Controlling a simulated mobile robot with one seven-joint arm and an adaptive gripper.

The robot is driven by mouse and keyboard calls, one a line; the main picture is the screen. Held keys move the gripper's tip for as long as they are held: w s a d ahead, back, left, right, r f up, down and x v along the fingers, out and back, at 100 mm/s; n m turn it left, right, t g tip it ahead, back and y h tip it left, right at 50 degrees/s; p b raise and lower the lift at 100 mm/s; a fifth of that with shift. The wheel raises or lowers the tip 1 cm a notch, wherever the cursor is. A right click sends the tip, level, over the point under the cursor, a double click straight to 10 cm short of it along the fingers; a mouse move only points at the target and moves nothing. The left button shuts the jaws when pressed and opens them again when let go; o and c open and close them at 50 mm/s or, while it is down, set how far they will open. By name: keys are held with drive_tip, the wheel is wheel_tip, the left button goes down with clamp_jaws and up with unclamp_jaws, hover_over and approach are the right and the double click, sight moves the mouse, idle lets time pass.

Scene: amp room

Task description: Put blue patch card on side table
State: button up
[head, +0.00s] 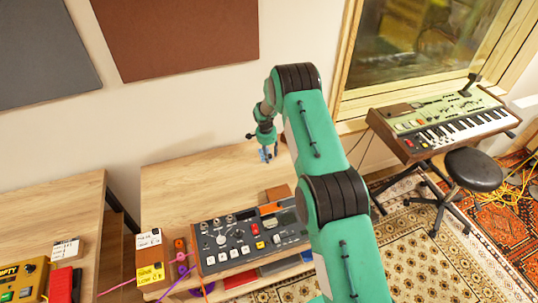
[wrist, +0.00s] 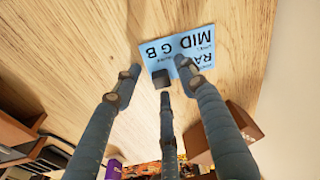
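The blue patch card (wrist: 178,46), with dark printed letters, appears to lie flat on the wooden table top in the wrist view. In the head view it is a small blue patch (head: 263,156) at my gripper, near the table's far right part. My gripper (head: 268,151) points down there; the wrist view shows its fingers (wrist: 160,75) spread apart, with tips over or just beside the card's near edge. I cannot tell whether they touch it. The fingers hide part of the card's edge.
The wooden table (head: 190,185) is mostly bare around the gripper. A grey control unit (head: 250,238) sits at its front, with labelled cards (head: 150,257) to the left. A second table (head: 45,210) stands left. A keyboard (head: 445,120) and black stool (head: 473,170) stand right.

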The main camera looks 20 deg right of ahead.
drive_tip(key=shift+r, duration=0.1)
wheel_tip(320, 180, up, 12)
drive_tip(key=a, duration=0.1)
drive_tip(key=shift+s+p, duration=0.3)
drive_tip(key=shift+p, duration=0.15)
idle(0.4)
drive_tip(key=shift+a, duration=0.1)
idle(0.5)
